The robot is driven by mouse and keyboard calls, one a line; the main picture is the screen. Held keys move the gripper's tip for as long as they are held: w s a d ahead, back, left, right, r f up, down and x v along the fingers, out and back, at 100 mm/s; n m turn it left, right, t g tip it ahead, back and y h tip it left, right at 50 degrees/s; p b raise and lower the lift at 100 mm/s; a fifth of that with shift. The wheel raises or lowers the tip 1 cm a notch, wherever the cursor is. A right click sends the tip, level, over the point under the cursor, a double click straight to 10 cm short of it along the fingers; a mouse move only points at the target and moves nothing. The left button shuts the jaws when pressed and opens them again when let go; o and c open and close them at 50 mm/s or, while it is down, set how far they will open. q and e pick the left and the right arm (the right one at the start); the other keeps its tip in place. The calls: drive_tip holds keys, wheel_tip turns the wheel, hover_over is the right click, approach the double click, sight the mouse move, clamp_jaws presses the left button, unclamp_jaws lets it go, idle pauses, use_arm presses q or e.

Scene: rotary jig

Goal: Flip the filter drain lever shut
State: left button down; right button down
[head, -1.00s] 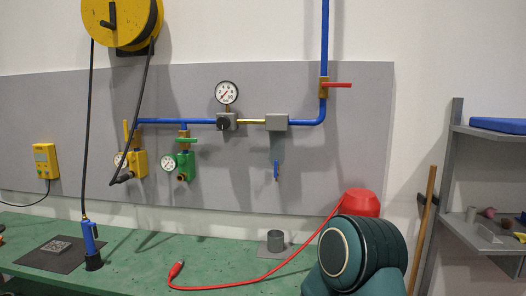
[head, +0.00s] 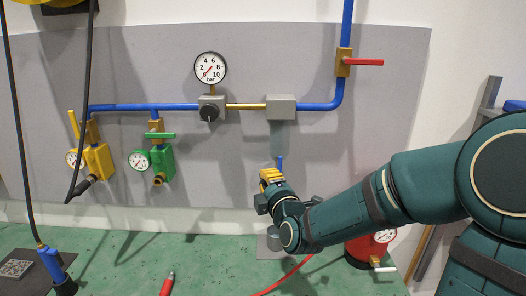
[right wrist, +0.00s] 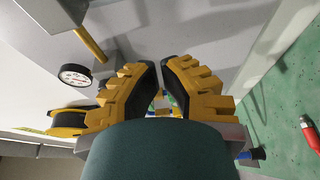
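The filter is a grey block (head: 281,107) on the blue and brass pipe line, with a see-through bowl (head: 278,136) below it. The small blue drain lever (head: 280,162) shows under the bowl in the head view; its lower end is hidden by my right gripper. My right gripper (head: 270,177), with yellow and black fingers, is right at the lever; I cannot tell whether they touch. In the right wrist view its fingertips (right wrist: 159,63) are almost together, with no lever seen between them. My left gripper is not in view.
A pressure gauge (head: 210,68) and regulator sit left of the filter. A red-handled valve (head: 359,62) is at upper right. Yellow (head: 97,160) and green (head: 162,161) valve units hang at left. A red canister (head: 366,251) stands on the green bench (head: 125,265).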

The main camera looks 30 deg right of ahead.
sight(280, 166)
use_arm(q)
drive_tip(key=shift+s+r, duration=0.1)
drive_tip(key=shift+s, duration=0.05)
use_arm(e)
drive_tip(key=shift+s+r, duration=0.2)
drive_tip(key=shift+w, duration=0.1)
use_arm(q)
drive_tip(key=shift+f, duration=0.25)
use_arm(e)
drive_tip(key=w+d, duration=0.5)
drive_tip(key=w, duration=0.2)
drive_tip(key=shift+w+d, duration=0.3)
drive_tip(key=shift+w, duration=0.05)
use_arm(q)
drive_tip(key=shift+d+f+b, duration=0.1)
drive_tip(key=shift+b, duration=0.25)
use_arm(e)
drive_tip(key=shift+a, duration=0.1)
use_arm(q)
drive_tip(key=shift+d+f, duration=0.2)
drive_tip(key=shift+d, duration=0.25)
use_arm(e)
drive_tip(key=shift+s+d+m, duration=0.1)
drive_tip(key=shift+d+m, duration=0.1)
drive_tip(key=shift+m, duration=0.1)
